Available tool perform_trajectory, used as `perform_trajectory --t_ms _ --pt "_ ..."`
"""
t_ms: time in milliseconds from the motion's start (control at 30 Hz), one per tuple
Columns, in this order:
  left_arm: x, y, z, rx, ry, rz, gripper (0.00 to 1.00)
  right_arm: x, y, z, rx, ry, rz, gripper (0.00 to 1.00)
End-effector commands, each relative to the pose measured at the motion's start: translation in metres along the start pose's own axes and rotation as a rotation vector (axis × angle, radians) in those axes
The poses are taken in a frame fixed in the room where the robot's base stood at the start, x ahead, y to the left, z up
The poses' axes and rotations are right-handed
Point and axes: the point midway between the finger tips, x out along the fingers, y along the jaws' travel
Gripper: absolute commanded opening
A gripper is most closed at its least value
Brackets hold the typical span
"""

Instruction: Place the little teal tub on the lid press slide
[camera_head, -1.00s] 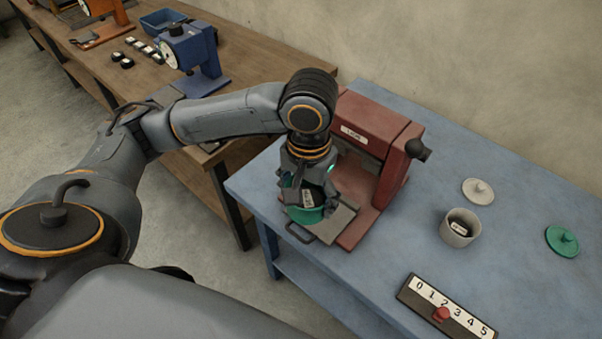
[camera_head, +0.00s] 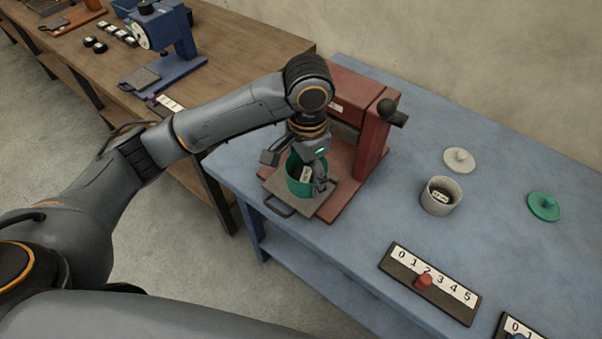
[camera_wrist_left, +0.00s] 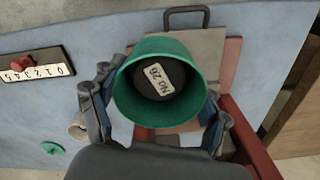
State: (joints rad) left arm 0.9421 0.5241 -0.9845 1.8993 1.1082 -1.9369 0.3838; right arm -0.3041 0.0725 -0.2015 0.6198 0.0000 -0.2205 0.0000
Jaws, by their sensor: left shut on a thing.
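The teal tub (camera_head: 293,176) is upright, with a dark content and a label reading "NO 26" inside, clearest in the left wrist view (camera_wrist_left: 130,91). My left gripper (camera_head: 297,170) is shut on the tub, with a finger on either side of it. The tub is over the grey slide plate (camera_head: 327,207) of the red lid press (camera_head: 372,140). It looks down on or just above the plate; I cannot tell if its base touches. The slide's handle (camera_head: 278,207) points to the front left. My right gripper is not in view.
A grey tub (camera_head: 441,196), a grey lid (camera_head: 459,160) and a teal lid (camera_head: 544,206) lie right of the press on the blue table. A numbered scale with a red knob (camera_head: 424,280) is at the front. A blue press (camera_head: 170,45) stands on the wooden bench.

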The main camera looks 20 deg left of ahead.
Motion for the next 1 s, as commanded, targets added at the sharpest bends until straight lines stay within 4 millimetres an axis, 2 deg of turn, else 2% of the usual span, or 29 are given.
perform_trajectory --t_ms 33,100,333,567,767,1000 --pt "0.004 -0.013 -0.004 -0.008 -0.003 -0.002 0.44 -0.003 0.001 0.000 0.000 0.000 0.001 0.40" --pt "0.016 -0.026 -0.009 -0.006 -0.004 0.000 0.44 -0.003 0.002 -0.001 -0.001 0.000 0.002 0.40" --pt "0.053 -0.054 -0.021 -0.004 -0.001 -0.001 0.44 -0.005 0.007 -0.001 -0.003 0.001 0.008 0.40" --pt "0.070 -0.066 -0.026 -0.003 0.000 0.000 0.44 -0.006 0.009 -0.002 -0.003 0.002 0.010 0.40" --pt "0.095 -0.065 -0.025 -0.001 -0.001 0.000 0.44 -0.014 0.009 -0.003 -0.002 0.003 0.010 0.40" --pt "0.098 -0.064 -0.026 0.000 0.002 -0.001 0.44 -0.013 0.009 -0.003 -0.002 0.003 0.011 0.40"
